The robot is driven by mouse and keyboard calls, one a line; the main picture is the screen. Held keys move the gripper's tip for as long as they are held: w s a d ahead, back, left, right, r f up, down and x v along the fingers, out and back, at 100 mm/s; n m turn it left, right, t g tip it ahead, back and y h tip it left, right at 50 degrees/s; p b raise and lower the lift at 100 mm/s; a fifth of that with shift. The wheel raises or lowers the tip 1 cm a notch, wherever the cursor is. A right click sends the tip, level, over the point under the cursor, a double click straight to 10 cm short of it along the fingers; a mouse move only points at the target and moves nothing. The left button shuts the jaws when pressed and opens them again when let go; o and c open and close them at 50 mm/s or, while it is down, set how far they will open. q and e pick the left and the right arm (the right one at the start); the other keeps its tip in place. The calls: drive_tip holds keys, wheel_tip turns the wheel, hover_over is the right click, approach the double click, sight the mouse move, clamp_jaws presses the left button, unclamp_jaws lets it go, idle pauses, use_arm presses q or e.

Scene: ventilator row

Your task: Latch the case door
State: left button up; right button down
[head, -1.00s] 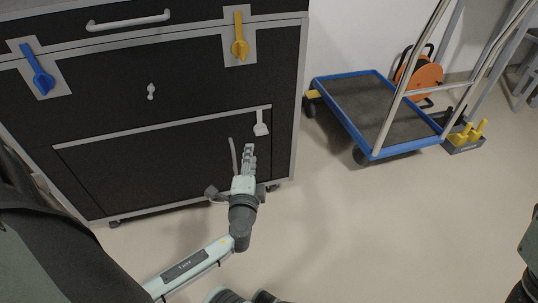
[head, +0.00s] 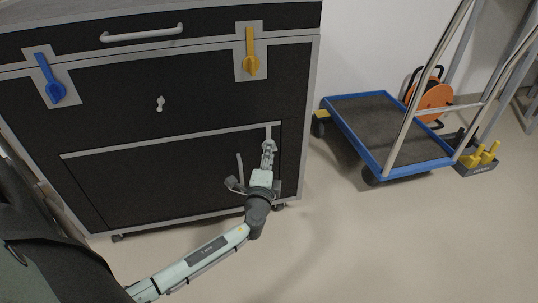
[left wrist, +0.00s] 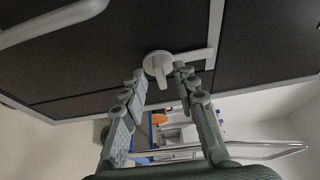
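The case (head: 190,90) is black with silver edges, and its lower door panel (head: 150,180) lies nearly flush in the front. A small pale latch sits at the door's upper right corner; in the left wrist view it is a round knob with a short lever (left wrist: 159,67). My left gripper (head: 268,148) is in front of it and hides most of it in the head view. In the left wrist view the gripper (left wrist: 161,76) is open, one finger on each side of the lever, with gaps visible. Contact cannot be told. My right gripper is not in view.
A blue latch (head: 50,80) and a yellow latch (head: 251,55) sit higher on the case, with a drawer handle (head: 140,33) between them. A blue-edged trolley (head: 390,130) and an orange cable reel (head: 434,97) stand right. The floor in front is clear.

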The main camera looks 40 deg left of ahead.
use_arm(q)
drive_tip(key=shift+c, duration=0.2)
clamp_jaws()
